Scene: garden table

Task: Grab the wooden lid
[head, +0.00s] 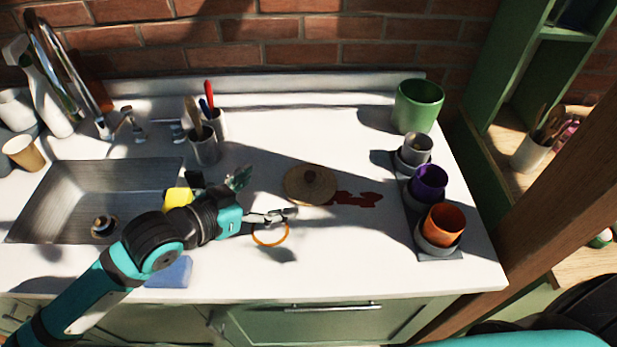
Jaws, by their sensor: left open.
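The wooden lid (297,191), round and light brown with a dark knob, lies flat on the white counter near the middle of the head view. My left gripper (265,196) reaches in from the left, its fingers spread and nothing visible between them. One fingertip is close to the lid's lower left edge; I cannot tell whether it touches. My right gripper is out of view.
An orange ring (270,243) lies below the left gripper. Colored pots, including an orange one (443,224), stand at the right. A sink (60,190), utensil cups (204,148) and a blue sponge (171,272) are left.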

